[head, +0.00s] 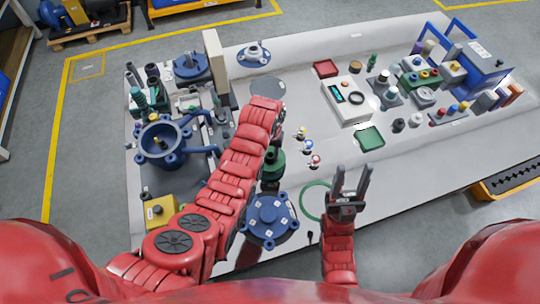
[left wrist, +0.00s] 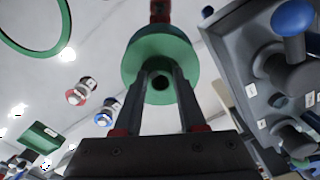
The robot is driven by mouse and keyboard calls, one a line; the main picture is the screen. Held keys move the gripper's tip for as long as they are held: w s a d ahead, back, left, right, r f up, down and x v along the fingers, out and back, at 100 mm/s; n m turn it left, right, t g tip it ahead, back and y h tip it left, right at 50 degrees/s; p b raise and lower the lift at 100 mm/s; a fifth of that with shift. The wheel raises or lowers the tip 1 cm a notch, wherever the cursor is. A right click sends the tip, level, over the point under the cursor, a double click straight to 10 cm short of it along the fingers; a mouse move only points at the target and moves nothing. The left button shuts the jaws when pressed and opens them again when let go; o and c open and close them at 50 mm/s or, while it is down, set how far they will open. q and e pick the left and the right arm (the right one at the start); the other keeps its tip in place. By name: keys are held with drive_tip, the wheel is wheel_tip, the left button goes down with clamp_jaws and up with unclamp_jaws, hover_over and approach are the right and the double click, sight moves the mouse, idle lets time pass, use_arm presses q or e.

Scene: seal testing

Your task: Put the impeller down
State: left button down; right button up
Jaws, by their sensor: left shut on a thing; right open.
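The impeller, a green round part with a dark central hole, is in the left wrist view (left wrist: 143,58), between the two fingers of my left gripper (left wrist: 160,76). The gripper is shut on it. In the head view the green impeller (head: 272,165) shows below my bent left arm, near the table's middle and just behind the blue bolted cover (head: 270,214). My arm hides part of it. I cannot tell whether it touches the table. My right gripper (head: 350,176) is open and empty, with its fingers pointing away from me, over the front of the table.
A green ring (head: 307,208) lies between the blue cover and my right gripper. Several small coloured knobs (head: 306,147) stand right of the impeller. The blue pump housing (head: 160,160) is at left. A green tray (head: 369,138) and a white meter (head: 346,101) are at right.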

use_arm(q)
drive_tip(key=shift+f+p, duration=0.3)
drive_tip(key=shift+f, duration=0.7)
drive_tip(key=shift+f, duration=0.1)
drive_tip(key=shift+c, duration=2.4)
unclamp_jaws()
drive_tip(key=shift+r, duration=0.3)
wheel_tip(320, 180, up, 12)
drive_tip(key=p, duration=0.3)
